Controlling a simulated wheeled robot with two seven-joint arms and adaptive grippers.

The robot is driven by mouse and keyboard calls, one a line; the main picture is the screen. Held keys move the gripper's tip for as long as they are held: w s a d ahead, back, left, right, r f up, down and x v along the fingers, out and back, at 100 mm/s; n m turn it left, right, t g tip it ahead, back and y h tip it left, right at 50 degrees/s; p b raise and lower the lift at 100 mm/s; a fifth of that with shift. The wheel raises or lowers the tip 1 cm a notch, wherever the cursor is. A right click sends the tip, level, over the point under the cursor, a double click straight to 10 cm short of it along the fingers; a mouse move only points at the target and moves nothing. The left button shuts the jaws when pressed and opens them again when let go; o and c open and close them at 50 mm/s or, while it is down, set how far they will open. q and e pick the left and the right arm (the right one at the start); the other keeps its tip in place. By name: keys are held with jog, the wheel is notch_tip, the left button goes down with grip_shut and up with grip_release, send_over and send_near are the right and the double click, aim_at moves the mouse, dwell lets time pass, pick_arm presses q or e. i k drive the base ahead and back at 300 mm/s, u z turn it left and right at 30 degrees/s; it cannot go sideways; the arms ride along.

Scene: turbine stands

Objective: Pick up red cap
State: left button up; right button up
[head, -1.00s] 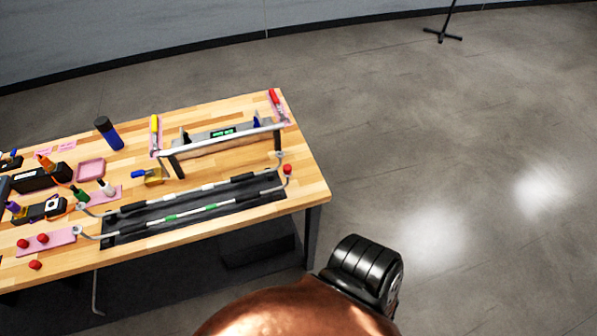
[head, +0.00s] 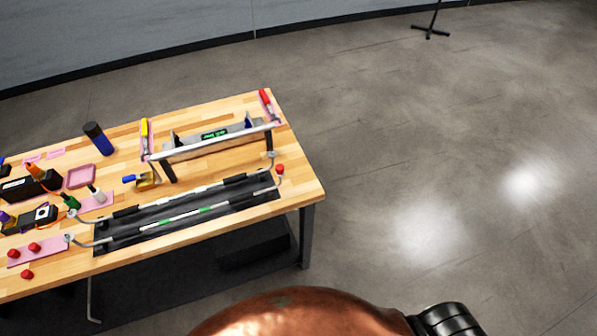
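Several small red caps show on the wooden table in the head view. One red cap (head: 280,169) is at the right end, by the end of a bent tube. Two more, a red cap (head: 34,247) and a red cap (head: 13,253), sit on a pink mat (head: 50,247) at the front left. Another red cap (head: 27,274) lies on bare wood near the front edge. Neither of my grippers is in view.
The wooden table (head: 300,190) holds two striped tubes on a dark mat (head: 103,247), a metal stand (head: 215,147) with a green display, a blue bottle (head: 98,138) and a pink tray (head: 80,177). Open floor lies right of the table. A black stand foot (head: 431,33) is far back.

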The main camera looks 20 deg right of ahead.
aim_at(35, 248)
jog(key=u, duration=1.35)
